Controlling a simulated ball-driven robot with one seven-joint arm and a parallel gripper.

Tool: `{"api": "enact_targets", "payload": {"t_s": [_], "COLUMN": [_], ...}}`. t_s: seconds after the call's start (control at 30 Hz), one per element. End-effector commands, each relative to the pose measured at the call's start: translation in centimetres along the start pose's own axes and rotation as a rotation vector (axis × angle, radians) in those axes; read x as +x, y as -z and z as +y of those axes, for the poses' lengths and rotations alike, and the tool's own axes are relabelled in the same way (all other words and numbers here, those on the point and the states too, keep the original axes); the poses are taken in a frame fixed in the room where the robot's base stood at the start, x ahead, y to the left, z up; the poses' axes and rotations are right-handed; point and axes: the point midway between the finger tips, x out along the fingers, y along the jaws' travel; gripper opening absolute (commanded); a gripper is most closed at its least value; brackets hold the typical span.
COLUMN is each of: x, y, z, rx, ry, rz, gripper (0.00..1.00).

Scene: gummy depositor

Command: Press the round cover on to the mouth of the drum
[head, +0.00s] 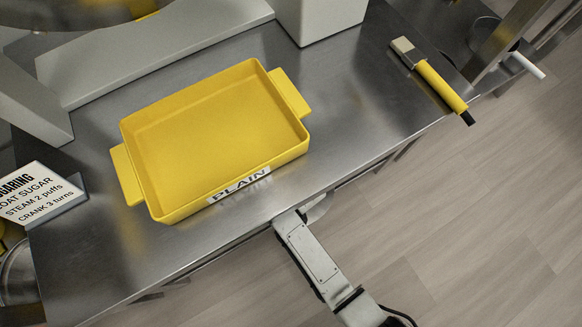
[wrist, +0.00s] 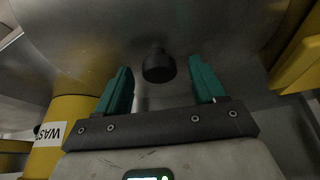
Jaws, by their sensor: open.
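In the wrist view my gripper (wrist: 161,86) has two teal fingers spread wide apart. A short black knob (wrist: 158,66) shows between and just beyond the fingertips, with a gap on each side. The knob stands out from a large, smooth grey metal surface (wrist: 90,35) that fills the upper part of the view. I cannot tell whether this surface is the round cover or the drum. The drum's mouth is not clearly seen in either view. My gripper does not show in the head view.
In the head view a yellow tray (head: 215,140) labelled PLAIN sits on a steel table (head: 350,95). A sugaring sign (head: 38,192) stands at left, and a yellow-handled tool (head: 440,85) lies at right. The wrist view shows a yellow container (wrist: 70,112) at left.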

Motion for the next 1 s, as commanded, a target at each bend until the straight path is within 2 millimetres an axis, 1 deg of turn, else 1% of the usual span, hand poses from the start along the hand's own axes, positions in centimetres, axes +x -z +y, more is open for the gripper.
{"api": "enact_targets", "payload": {"t_s": [0.13,0.17,0.87,1.0], "x": [-0.07,-0.07,-0.07,-0.07], "y": [0.01,0.00,-0.04,-0.04], "z": [0.01,0.01,0.02,0.02], "rx": [0.000,0.000,0.000,0.000], "ry": [0.000,0.000,0.000,0.000], "rz": [0.000,0.000,-0.001,-0.001], "gripper": [0.69,0.67,0.00,0.00]}}
